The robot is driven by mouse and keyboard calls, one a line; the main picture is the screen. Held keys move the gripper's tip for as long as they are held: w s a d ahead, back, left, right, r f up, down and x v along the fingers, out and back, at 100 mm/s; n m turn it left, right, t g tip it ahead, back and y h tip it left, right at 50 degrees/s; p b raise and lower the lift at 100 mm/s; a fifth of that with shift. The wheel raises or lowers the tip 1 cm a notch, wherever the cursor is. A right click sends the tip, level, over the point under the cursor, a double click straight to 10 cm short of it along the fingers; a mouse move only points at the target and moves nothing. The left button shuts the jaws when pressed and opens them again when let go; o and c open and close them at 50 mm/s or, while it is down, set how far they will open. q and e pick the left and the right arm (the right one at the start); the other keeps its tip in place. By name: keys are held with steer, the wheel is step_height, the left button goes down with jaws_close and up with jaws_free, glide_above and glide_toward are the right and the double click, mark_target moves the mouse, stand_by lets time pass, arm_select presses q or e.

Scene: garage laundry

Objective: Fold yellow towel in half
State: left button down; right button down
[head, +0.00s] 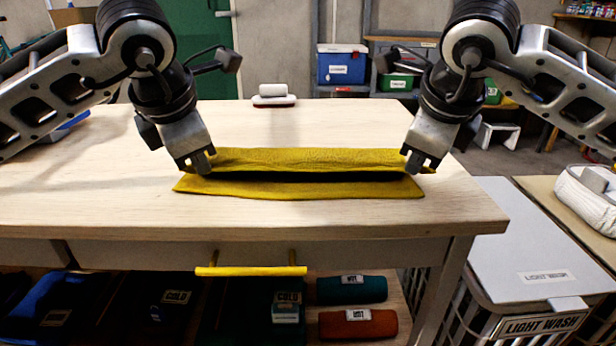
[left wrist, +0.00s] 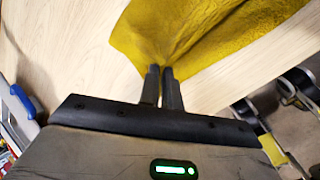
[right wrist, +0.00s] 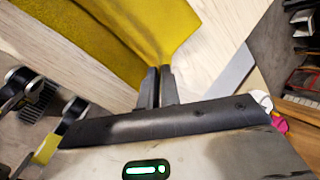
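The yellow towel (head: 300,189) lies on the wooden table near its front edge. Its upper layer (head: 305,160) is raised above the lower layer, with a dark gap between them. My left gripper (head: 199,166) is shut on the towel's left corner, and my right gripper (head: 418,163) is shut on its right corner. In the left wrist view the towel (left wrist: 200,35) gathers into creases at the fingertips. In the right wrist view the towel (right wrist: 110,40) runs up to the closed fingers. The inside of the fold is hidden in shadow.
The table (head: 330,125) is clear behind the towel, except for a white brush-like item (head: 273,96) at the far edge. A blue item (head: 72,125) lies at the left. A yellow drawer handle (head: 250,271) sits below the front edge. A light wash hamper (head: 530,240) stands right.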

arm_select(q)
steer(key=c, duration=1.5)
jaws_free()
steer(key=shift+a, duration=0.2)
arm_select(e)
steer(key=c, duration=1.5)
jaws_free()
steer(key=shift+w+d, duration=0.1)
steer(key=shift+d, duration=0.1)
arm_select(q)
steer(key=shift+o, duration=0.9)
arm_select(e)
steer(key=shift+o, duration=0.9)
arm_select(q)
steer(key=shift+d, duration=0.1)
arm_select(e)
steer(key=shift+a, duration=0.1)
arm_select(q)
steer(key=shift+s+r, duration=0.15)
steer(key=shift+r, duration=0.2)
arm_select(e)
steer(key=shift+r, duration=0.35)
arm_select(q)
steer(key=s+v, duration=0.1)
steer(key=v, duration=0.9)
steer(key=shift+f, duration=0.2)
arm_select(e)
steer(key=s+v, duration=0.1)
steer(key=v, duration=0.9)
steer(key=shift+s+f, duration=0.2)
